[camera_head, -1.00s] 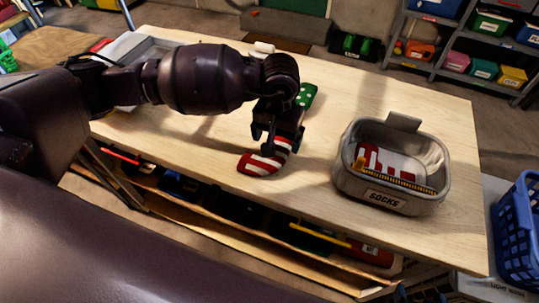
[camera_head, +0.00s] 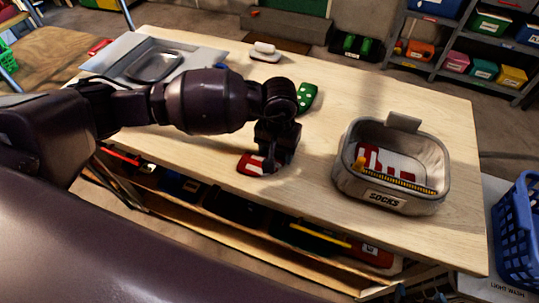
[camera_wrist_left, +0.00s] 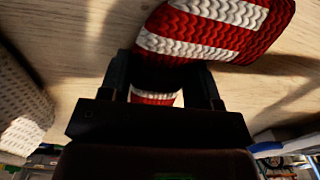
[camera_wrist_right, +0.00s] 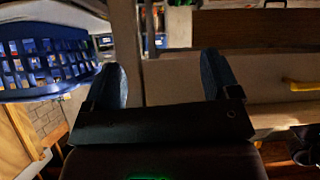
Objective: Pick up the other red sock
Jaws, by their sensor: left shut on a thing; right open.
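The red and white striped sock (camera_head: 251,164) lies on the wooden table near its front edge. My left gripper (camera_head: 270,160) is down over it, and the arm hides part of the sock. In the left wrist view the sock (camera_wrist_left: 205,35) runs between the two fingers of the left gripper (camera_wrist_left: 165,90), which are shut on it. A grey basket labelled SOCKS (camera_head: 385,198) stands to the right on the table with a red and white item (camera_head: 385,165) inside. My right gripper (camera_wrist_right: 165,85) is open and empty in the right wrist view.
A green dotted sock (camera_head: 306,97) lies behind my left gripper, and a white item (camera_head: 265,51) at the table's back. A metal tray (camera_head: 155,65) sits at the back left. A blue laundry basket (camera_head: 517,230) stands beyond the table's right end. The table between sock and grey basket is clear.

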